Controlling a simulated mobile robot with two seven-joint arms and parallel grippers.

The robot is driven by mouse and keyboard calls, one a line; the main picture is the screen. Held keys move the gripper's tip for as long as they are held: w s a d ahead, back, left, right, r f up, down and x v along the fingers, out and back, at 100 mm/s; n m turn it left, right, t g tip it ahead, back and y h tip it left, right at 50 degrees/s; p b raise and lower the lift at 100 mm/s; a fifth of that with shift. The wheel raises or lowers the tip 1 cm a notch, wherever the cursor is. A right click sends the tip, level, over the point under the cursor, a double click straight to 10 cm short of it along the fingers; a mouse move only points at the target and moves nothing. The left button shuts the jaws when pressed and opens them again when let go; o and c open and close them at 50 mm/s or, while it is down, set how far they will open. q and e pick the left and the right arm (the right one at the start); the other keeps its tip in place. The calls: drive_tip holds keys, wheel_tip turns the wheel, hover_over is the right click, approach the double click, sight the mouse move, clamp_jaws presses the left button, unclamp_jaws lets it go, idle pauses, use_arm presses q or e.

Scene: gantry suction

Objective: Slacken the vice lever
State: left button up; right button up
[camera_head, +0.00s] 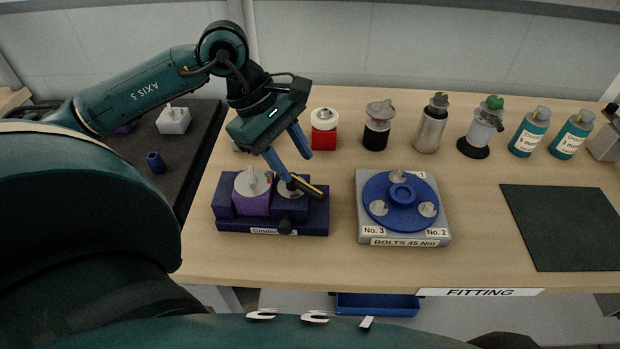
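The vice (309,218) is a dark blue block with a label on its front, standing on the bench left of centre. A purple part (251,204) with a pale round top sits in it. A dark bar with a yellow edge (309,187), seemingly the vice lever, lies across its right top, and a dark knob shows at the front. My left gripper (299,169) points down over the vice's right half. Its two blue fingers are apart. The near fingertip is close to the lever; I cannot tell whether they touch. My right gripper is out of view.
Right of the vice is a grey fixture (440,227) with a blue disc and several bolts. A row of bottles and holders, including a red one (324,138), stands behind. A dark mat (563,228) lies right. A dark tray (190,165) with small parts is left.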

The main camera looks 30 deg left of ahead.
sight(312, 188)
use_arm(q)
drive_tip(key=x, duration=0.7)
drive_tip(key=shift+r+p, duration=0.1)
drive_tip(key=shift+p, duration=0.3)
clamp_jaws()
